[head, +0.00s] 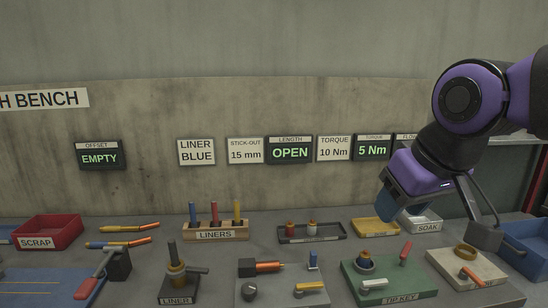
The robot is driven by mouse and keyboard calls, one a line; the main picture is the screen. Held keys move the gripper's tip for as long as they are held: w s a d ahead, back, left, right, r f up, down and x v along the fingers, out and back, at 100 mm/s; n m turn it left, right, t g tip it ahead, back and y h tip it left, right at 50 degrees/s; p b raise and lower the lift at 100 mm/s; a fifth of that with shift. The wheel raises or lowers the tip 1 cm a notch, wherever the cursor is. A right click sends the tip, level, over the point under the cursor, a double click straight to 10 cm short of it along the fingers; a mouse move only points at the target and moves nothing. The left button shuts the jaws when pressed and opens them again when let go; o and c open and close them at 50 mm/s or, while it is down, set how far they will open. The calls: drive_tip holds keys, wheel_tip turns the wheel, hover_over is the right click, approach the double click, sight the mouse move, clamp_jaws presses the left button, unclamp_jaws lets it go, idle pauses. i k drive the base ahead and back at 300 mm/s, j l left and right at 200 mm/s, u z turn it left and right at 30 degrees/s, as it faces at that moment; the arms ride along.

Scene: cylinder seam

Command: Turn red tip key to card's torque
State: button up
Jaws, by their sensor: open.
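The red tip key (404,252) stands tilted at the back right of the green tip key board (420,289). My gripper (442,222) is open, above and behind the right part of the bench, apart from the red key. Nothing shows between its fingers.
A soak tray (428,222) and a yellow tray (375,227) lie behind the board. A beige board (455,261) with a brass ring and an orange-handled piece stands to its right. The liners rack (216,235) and red scrap bin (48,233) are farther left.

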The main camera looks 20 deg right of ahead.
sight(403, 257)
drive_tip(key=z, duration=0.9)
